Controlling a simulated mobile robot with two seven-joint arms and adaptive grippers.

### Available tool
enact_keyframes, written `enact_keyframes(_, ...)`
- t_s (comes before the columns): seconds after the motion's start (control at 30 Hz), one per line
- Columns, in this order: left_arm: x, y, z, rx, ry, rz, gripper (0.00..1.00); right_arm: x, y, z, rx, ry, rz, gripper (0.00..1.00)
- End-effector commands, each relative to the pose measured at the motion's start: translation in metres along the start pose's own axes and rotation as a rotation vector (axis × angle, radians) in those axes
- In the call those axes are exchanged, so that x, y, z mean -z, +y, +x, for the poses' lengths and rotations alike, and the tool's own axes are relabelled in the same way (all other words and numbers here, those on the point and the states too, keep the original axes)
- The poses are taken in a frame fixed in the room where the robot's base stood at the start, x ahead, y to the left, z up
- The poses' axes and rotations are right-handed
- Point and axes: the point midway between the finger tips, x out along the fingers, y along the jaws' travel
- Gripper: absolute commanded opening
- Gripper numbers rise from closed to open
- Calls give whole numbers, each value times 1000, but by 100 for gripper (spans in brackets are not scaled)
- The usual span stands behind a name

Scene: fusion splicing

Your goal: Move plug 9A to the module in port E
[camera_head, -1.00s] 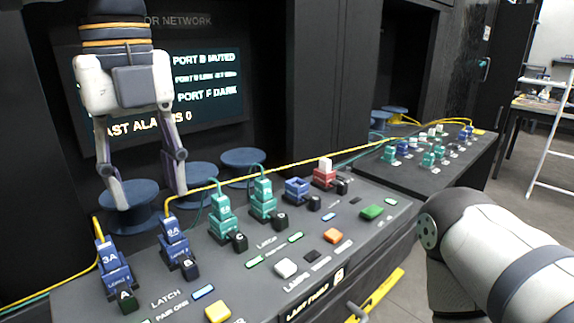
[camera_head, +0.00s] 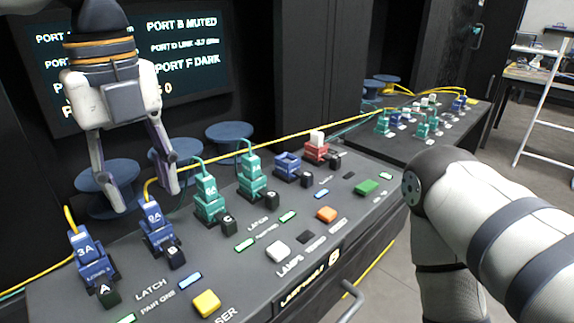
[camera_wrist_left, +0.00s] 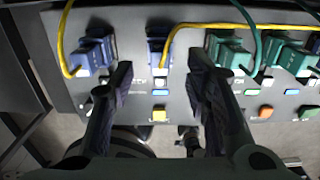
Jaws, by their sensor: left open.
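Plug 9A (camera_head: 155,222) is a blue plug with a yellow cable, seated upright in the module at port B on the sloped console. The module in port E (camera_head: 288,164) is a blue open-topped block with no plug in it, right of the two teal plugs. My left gripper (camera_head: 147,200) is open and empty, its fingers pointing down near plug 9A. In the left wrist view, plug 9A (camera_wrist_left: 156,48) lies beyond and between the spread fingertips, apart from both. My right arm enters at the right, but its gripper is out of frame.
Blue plug 3A (camera_head: 88,255) stands left of 9A, and teal plugs (camera_head: 208,198) stand to its right. A red module (camera_head: 316,152) with a white top is beyond port E. A yellow cable (camera_head: 240,154) runs behind the row. Blue spools (camera_head: 228,132) stand behind the console.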

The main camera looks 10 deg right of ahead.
Motion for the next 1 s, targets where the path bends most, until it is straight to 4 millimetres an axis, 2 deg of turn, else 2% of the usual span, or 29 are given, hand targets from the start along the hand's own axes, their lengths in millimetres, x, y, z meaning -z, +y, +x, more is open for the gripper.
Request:
enact_keyframes(0.1,0,0,17,-2,0,0,43,0,0,0,0,0,0,40)
enact_keyframes(0.33,0,0,36,-1,0,0,43,0,0,0,0,1,0,40)
enact_keyframes(1.0,0,0,39,0,-1,-1,43,0,0,0,0,1,0,40)
